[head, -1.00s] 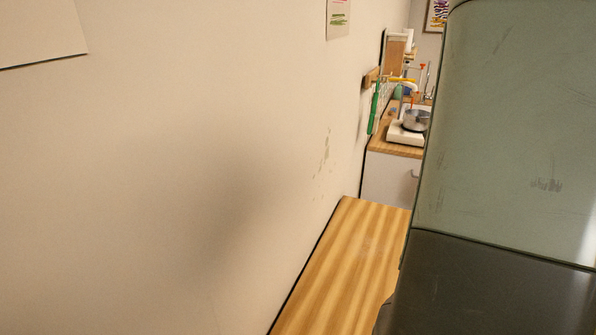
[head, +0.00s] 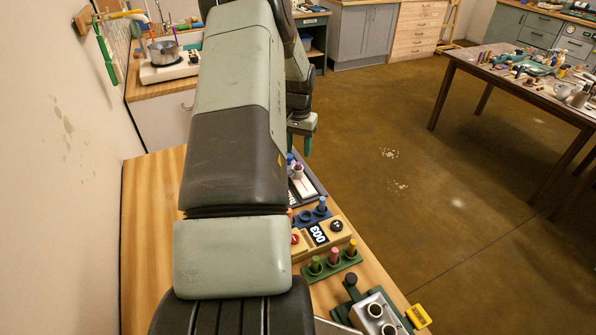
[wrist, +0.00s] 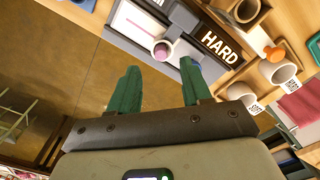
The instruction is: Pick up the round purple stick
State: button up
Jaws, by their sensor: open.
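A round stick with a pinkish-purple top (wrist: 161,50) stands in a small white holder on a tray marked HARD (wrist: 219,46) in the wrist view. In the head view the purple top (head: 298,169) shows just right of my arm. My gripper (wrist: 158,78) is open and empty, its two green fingers apart, with the stick beyond the gap between their tips. In the head view one green finger (head: 307,145) shows above and behind the stick. My arm hides part of the tray there.
Cups (wrist: 279,68) stand right of the tray. Open floor (head: 400,200) lies to the right.

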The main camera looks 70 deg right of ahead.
aim_at(298, 163)
jog(key=f, duration=0.5)
jog(key=shift+d+f, duration=0.2)
grip_shut()
